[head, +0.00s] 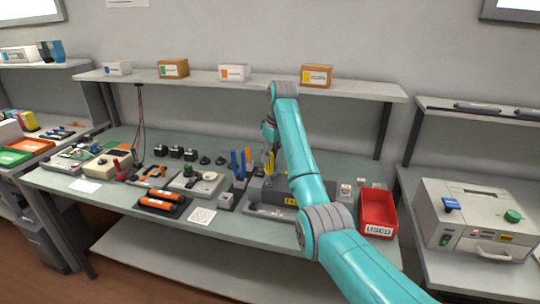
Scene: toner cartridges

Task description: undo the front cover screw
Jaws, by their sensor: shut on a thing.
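My gripper (269,140) hangs above the middle of the workbench, partly hidden by my own teal arm. It is shut on a thin yellow tool (269,164), which looks like a screwdriver and points down. Below it a dark grey cartridge-like unit (260,190) with a yellow label lies on a grey stand (262,211). My arm covers part of this unit. The front cover screw is too small to make out, and I cannot tell whether the tool touches the unit.
Blue-handled tools stand in a holder (227,202) left of the unit. A red bin (378,208) marked USED is at the right. Orange rollers (160,201) lie in a black tray. A shelf (205,79) with boxes runs behind. A grey machine (480,222) stands far right.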

